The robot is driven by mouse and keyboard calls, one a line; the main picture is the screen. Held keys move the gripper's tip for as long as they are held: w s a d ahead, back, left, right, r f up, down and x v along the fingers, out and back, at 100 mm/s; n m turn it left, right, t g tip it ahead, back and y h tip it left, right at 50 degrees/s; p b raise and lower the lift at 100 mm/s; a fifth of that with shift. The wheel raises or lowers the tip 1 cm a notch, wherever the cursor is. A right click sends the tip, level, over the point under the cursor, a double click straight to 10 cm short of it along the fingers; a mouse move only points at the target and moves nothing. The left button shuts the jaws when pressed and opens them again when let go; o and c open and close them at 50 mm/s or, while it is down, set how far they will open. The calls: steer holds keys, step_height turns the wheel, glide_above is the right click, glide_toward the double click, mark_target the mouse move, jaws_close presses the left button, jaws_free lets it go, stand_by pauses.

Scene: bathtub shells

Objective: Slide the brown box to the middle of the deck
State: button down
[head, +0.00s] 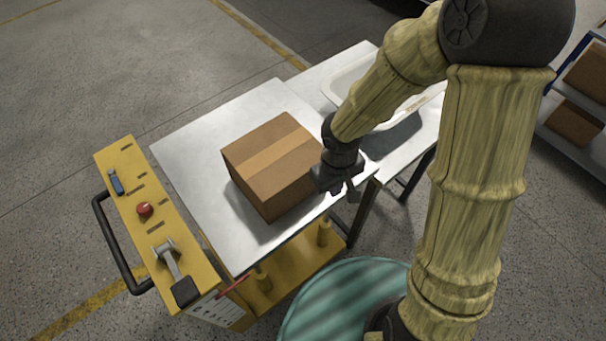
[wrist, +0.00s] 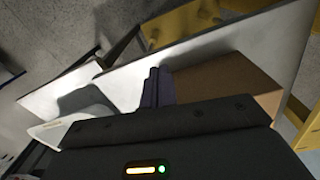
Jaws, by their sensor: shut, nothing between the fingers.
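The brown box (head: 272,163) is a closed cardboard carton with a lighter tape band. It sits on the pale metal deck (head: 189,141) of the yellow cart, around its middle. My gripper (head: 349,194) is shut and empty, low at the box's right side near the deck's right edge. In the wrist view the shut fingers (wrist: 158,88) are right beside the box (wrist: 222,82), with the deck (wrist: 225,48) behind. I cannot tell whether the fingers touch the box.
A white tub shell (head: 345,88) stands on a second pale table (head: 316,73) behind my arm, against the deck's right side. The yellow control panel (head: 150,220) with a red button and lever borders the deck's left. Shelves with cartons (head: 575,122) stand far right.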

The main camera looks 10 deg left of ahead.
steer(key=a+r+p, duration=0.1)
steer(key=s+a+r+n+p, duration=0.1)
steer(key=a, duration=0.1)
steer(key=a+n+p, duration=0.1)
steer(key=a, duration=0.1)
steer(key=shift+s+r, duration=0.2)
steer(key=shift+r, duration=0.2)
steer(key=shift+d, duration=0.1)
step_height(320, 180, down, 10)
steer(key=shift+f+b, duration=0.1)
steer(key=shift+b, duration=1.15)
steer(key=shift+w+a+r+p, duration=0.3)
steer(key=shift+w+a+p, duration=0.35)
steer(key=shift+p, duration=0.35)
steer(key=shift+w+a+p, duration=0.45)
steer(key=shift+a+p, duration=0.15)
steer(key=shift+w+a+f, duration=0.15)
steer(key=shift+w+a, duration=0.1)
steer(key=shift+a, duration=0.05)
